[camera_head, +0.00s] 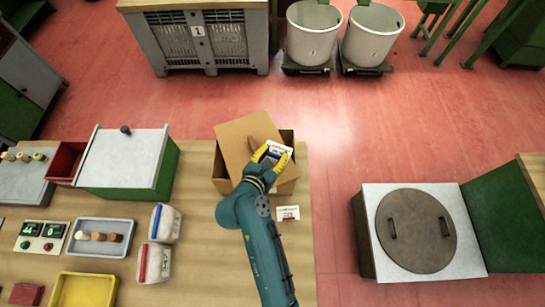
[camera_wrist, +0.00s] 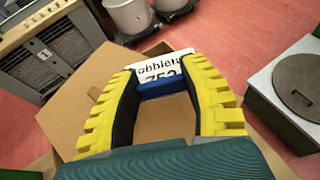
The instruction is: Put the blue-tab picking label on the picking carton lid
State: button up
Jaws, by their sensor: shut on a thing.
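My gripper (camera_head: 268,157) is shut on the blue-tab picking label (camera_head: 277,149), a white card with black print and a blue tab. In the wrist view the label (camera_wrist: 162,69) shows between the yellow fingers of my gripper (camera_wrist: 163,88), with the blue tab across the fingertips. The gripper is over the brown picking carton lid (camera_head: 236,136), which lies on the carton (camera_head: 287,180) at the table's right side. The lid (camera_wrist: 85,115) also shows under the gripper in the wrist view. I cannot tell whether the label touches the lid.
Another white label with a red mark (camera_head: 288,213) lies on the table (camera_head: 210,270) in front of the carton. Two bins with a blue (camera_head: 165,222) and a red tab (camera_head: 154,263), a tray of corks (camera_head: 100,238) and a yellow tray (camera_head: 84,290) stand to the left.

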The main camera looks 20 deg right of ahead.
notch_tip(320, 180, down, 5)
jog(key=shift+f, duration=0.1)
